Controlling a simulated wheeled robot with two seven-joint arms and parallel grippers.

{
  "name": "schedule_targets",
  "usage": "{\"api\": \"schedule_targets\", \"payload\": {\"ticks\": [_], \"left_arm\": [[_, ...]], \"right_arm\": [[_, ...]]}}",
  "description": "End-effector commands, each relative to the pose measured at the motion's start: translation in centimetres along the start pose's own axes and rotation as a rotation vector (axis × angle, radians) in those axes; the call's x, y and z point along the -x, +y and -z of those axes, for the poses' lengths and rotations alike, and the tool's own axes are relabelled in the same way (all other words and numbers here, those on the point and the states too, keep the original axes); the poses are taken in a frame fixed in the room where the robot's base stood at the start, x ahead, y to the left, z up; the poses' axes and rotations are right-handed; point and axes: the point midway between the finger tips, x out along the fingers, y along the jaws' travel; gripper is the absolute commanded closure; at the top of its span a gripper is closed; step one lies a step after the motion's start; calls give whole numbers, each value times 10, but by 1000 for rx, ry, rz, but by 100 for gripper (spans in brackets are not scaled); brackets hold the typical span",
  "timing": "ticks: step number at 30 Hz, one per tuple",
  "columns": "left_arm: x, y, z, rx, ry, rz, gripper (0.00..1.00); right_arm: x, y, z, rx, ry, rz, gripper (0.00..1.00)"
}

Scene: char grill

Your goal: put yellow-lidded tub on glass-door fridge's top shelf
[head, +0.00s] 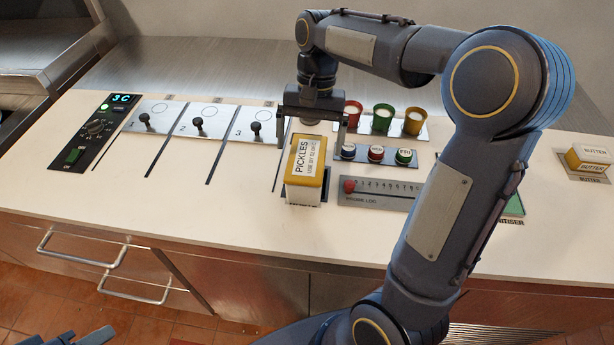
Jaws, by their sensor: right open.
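The yellow-lidded tub (306,162) stands on the pale counter near the middle, with a white label reading PICKLES on its lid. My right gripper (311,133) points down over the far end of the tub. Its fingers are spread, one on each side of the tub's far end. I cannot tell whether they touch it. No glass-door fridge or shelf can be made out.
Left of the tub is a control panel (92,131) and several numbered lever plates. To the right are coloured cups (382,118), round-lidded jars (376,153), a probe log plate (378,193) and butter (589,158). Metal handles (135,287) stick out below the counter's front edge.

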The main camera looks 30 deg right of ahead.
Motion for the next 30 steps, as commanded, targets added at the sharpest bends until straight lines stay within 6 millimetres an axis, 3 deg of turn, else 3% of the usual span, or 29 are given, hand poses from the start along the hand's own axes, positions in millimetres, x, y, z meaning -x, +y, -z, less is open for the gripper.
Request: {"api": "schedule_targets", "payload": {"ticks": [5,14,21,30], "left_arm": [[-5,-2,-2,0,0,0,64],[-5,-2,-2,0,0,0,64],[-4,-2,-2,0,0,0,64],[-4,-2,-2,0,0,0,64]], "right_arm": [[-12,-8,16,-49,-28,-53,4],[-44,-5,14,-51,-31,-56,4],[-78,-1,12,-51,-31,-55,4],[-87,-1,12,-50,-28,-53,4]]}}
